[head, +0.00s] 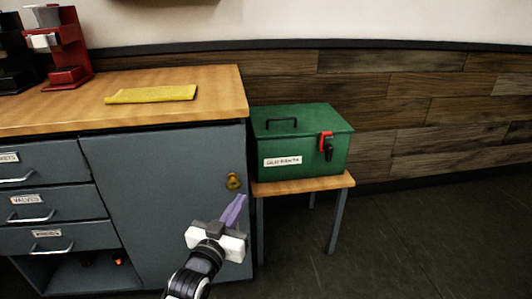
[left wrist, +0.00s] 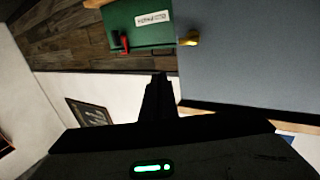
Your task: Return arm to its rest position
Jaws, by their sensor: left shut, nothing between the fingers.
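My left gripper (head: 237,205) is in front of the grey cabinet door (head: 160,190) in the head view, below the brass lock or knob (head: 233,181). Its purple fingers are together with nothing between them. In the left wrist view the dark fingers (left wrist: 160,82) point toward the edge between the cabinet and the green box (left wrist: 141,24), and the brass knob (left wrist: 189,40) shows to their upper right. The fingers look apart from the knob. My right gripper is in neither view.
A green box (head: 300,135) with a red and black latch sits on a small wooden stool (head: 310,186) right of the cabinet. A yellow cloth (head: 152,94) and a red brewer (head: 67,50) are on the counter. Labelled drawers (head: 40,204) are at left. The floor at right is clear.

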